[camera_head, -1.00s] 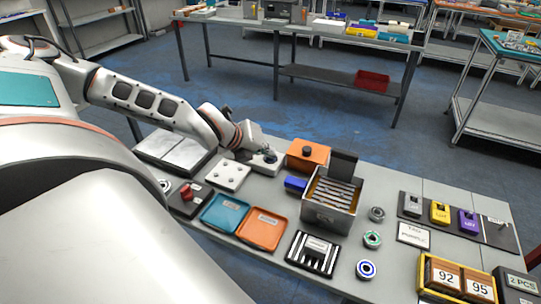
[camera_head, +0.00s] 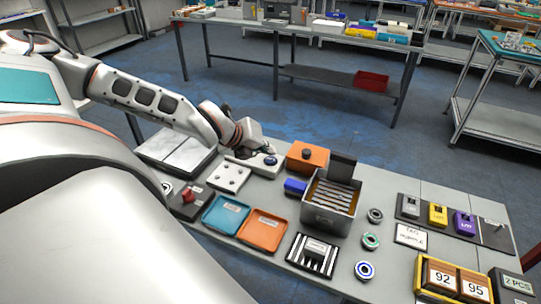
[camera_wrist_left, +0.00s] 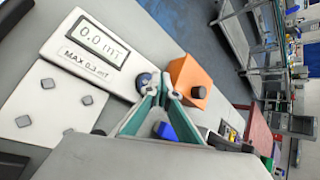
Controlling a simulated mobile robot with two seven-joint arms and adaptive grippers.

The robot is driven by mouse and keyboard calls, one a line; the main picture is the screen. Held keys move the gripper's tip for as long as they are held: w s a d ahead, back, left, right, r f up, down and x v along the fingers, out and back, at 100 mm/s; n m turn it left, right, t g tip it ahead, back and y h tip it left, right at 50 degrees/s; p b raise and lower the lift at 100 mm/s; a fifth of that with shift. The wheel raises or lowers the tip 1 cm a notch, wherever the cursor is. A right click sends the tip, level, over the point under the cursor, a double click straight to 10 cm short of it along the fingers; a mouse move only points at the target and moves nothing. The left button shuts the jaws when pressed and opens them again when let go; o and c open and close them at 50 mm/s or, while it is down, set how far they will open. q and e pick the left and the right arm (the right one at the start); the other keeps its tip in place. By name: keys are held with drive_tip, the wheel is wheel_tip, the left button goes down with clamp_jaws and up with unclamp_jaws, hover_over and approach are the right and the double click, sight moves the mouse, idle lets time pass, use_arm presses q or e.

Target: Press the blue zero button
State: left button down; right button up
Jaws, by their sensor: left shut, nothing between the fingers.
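The round blue button (camera_head: 270,160) sits on the right end of a white meter box (camera_head: 256,165) on the table. In the left wrist view the button (camera_wrist_left: 144,80) is beside the tips of the teal fingers. The meter's display (camera_wrist_left: 95,42) reads 0.0 mT, above a label MAX 0.3 mT. My left gripper (camera_head: 247,153) is shut and empty, just left of the button in the head view. Whether the fingertips touch the button cannot be told. My right gripper is not in view.
An orange box with a black knob (camera_head: 305,157) stands right of the meter. A white plate with several studs (camera_head: 229,177) lies in front of it. A blue block (camera_head: 294,187) and a metal bin of parts (camera_head: 331,206) stand to the right.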

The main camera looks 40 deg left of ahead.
sight(268, 160)
use_arm(q)
wheel_tip(268, 160, up, 2)
drive_tip(key=shift+r+p, duration=0.2)
drive_tip(key=shift+p, duration=0.7)
wheel_tip(268, 160, up, 2)
drive_tip(key=shift+r+p, duration=0.15)
drive_tip(key=shift+p, duration=0.9)
drive_tip(key=shift+r, duration=0.2)
